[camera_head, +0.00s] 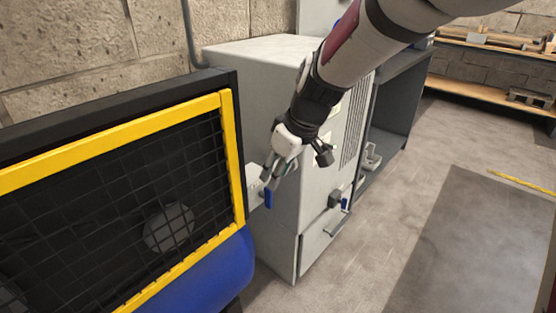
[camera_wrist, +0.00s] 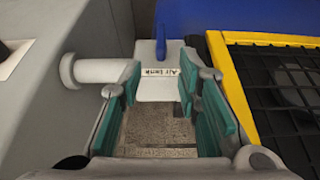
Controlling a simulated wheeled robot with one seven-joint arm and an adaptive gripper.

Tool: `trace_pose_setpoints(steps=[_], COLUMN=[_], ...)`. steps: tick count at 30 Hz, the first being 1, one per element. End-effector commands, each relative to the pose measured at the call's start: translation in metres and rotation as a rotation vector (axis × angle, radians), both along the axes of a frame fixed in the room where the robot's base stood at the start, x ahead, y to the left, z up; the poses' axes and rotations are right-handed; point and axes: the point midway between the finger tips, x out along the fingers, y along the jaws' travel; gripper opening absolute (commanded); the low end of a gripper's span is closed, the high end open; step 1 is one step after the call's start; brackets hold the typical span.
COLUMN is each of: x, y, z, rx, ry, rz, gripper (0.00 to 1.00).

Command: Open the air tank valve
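The air tank valve shows as a narrow blue handle (camera_wrist: 160,42) beyond a white plate labelled "Air tank" (camera_wrist: 157,86) in the wrist view. In the head view the blue handle (camera_head: 268,198) hangs just below my gripper (camera_head: 274,174), beside the white plate (camera_head: 254,180). The blue tank (camera_head: 205,275) lies under the yellow-framed guard. In the wrist view my gripper (camera_wrist: 158,82) is open, its teal-padded fingers spread with nothing between them. The handle is ahead of the fingertips, roughly centred in the gap. Whether a finger touches the plate is unclear.
A yellow-framed mesh guard (camera_head: 237,150) stands close on the left. A grey cabinet (camera_head: 285,225) with a dark switch and handle stands close on the right. A white pipe stub (camera_wrist: 95,70) sits beside the left finger. Open floor (camera_head: 410,200) lies to the right.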

Motion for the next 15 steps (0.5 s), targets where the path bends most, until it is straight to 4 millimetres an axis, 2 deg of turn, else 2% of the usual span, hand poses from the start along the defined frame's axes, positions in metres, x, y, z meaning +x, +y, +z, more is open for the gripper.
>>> trace_pose_setpoints(steps=[1,6,12,15], x=[0.002,0.01,0.016,0.018], y=[0.004,0.013,0.021,0.023], z=[-0.014,-0.043,-0.065,-0.07], rx=[-0.001,-0.001,-0.001,0.0], ry=[0.003,0.002,0.001,0.001], rz=[0.001,-0.001,0.0,-0.002], gripper=[0.31,0.31,0.31,0.31])
